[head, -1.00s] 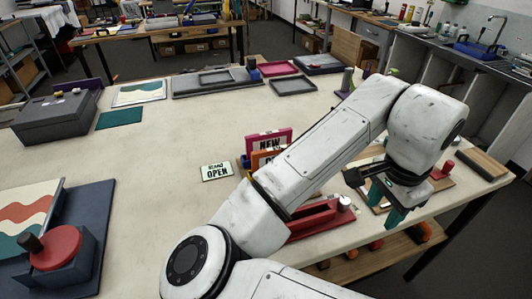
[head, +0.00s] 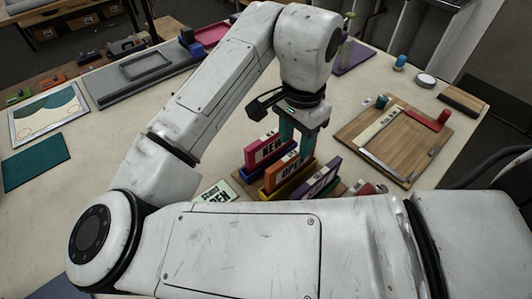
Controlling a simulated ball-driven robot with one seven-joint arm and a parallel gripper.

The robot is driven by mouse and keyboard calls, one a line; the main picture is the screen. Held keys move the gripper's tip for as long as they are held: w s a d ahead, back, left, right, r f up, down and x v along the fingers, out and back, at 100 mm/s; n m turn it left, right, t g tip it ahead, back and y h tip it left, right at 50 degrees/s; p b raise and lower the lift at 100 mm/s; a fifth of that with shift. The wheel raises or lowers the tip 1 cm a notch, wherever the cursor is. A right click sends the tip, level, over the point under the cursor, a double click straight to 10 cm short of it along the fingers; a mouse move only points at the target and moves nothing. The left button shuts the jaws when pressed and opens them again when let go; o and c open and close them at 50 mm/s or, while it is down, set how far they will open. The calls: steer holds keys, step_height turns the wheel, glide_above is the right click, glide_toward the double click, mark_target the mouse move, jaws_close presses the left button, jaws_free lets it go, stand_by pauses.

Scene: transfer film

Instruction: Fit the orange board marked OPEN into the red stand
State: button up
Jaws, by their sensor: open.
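A small red part with a pale knob (head: 369,188) shows right of the purple board. It seems to be the red stand, mostly hidden behind my arm.
A card reading STAND OPEN (head: 214,192) lies left of the boards, partly covered by my arm. A wooden board with a red corner piece (head: 420,125) lies to the right. A grey tray (head: 146,65) and a teal mat (head: 34,161) lie at the left.

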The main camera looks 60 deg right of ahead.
mark_target(290, 155)
steer(key=shift+w+f, duration=0.1)
steer(key=shift+w, duration=0.2)
steer(key=shift+w+f, duration=0.1)
steer(key=shift+f, duration=0.25)
step_height(290, 155, down, 4)
steer(key=shift+f, duration=0.15)
steer(key=shift+d+f+p, duration=0.2)
steer(key=shift+f+p, duration=0.1)
steer(key=shift+f, duration=1.1)
steer(key=shift+d+f+p, duration=0.15)
steer(key=shift+f+p, duration=0.1)
steer(key=shift+f, duration=1.1)
jaws_close()
